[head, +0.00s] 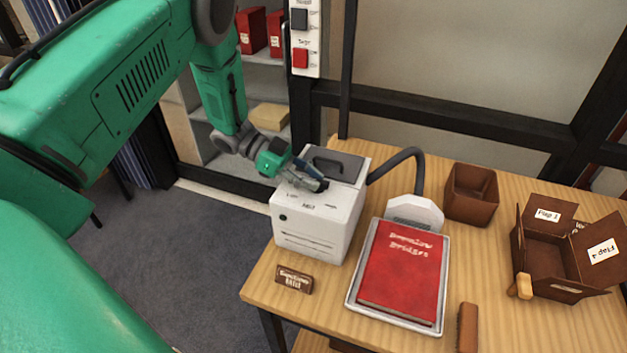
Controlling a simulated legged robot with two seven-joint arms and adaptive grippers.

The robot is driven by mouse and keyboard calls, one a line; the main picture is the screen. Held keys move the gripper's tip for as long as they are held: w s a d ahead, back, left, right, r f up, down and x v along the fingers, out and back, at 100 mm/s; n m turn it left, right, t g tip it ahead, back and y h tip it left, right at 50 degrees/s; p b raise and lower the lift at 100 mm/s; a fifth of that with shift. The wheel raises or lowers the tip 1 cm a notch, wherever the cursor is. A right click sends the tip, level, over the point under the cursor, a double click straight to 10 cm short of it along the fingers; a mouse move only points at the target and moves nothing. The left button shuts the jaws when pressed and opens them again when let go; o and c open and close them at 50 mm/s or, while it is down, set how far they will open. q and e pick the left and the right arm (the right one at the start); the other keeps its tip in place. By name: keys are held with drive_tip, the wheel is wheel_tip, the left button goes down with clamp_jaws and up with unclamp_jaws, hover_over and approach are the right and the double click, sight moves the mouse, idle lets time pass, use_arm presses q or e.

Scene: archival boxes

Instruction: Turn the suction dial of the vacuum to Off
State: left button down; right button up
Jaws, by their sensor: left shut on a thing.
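The vacuum (318,222) is a white box with a grey top panel and handle, standing at the left end of the wooden table. A dark hose (408,156) runs from it to a pale nozzle (414,212). My left gripper (314,184) is at the vacuum's top front, shut on what appears to be the suction dial. The gripper hides the dial, so its pointer cannot be read. Small markings, one like "Mid", show on the top near the fingers. A plaque (294,280) stands before the vacuum, its lower word like "Mid". My right gripper is not in view.
A red book (403,266) lies on a grey tray (438,318) right of the vacuum. A brown open box (471,194) and a flapped box (548,255) stand further right. A brush (467,328) lies near the front. A switch panel (304,40) hangs behind.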

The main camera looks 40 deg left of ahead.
use_arm(q)
drive_tip(key=shift+w, duration=0.1)
idle(0.4)
drive_tip(key=c, duration=1.6)
unclamp_jaws()
drive_tip(key=shift+o, duration=0.2)
drive_tip(key=shift+a+f, duration=0.1)
drive_tip(key=shift+a, duration=0.1)
drive_tip(key=shift+a, duration=0.25)
drive_tip(key=v, duration=1.1)
drive_tip(key=shift+w+a, duration=0.2)
drive_tip(key=shift+a, duration=0.1)
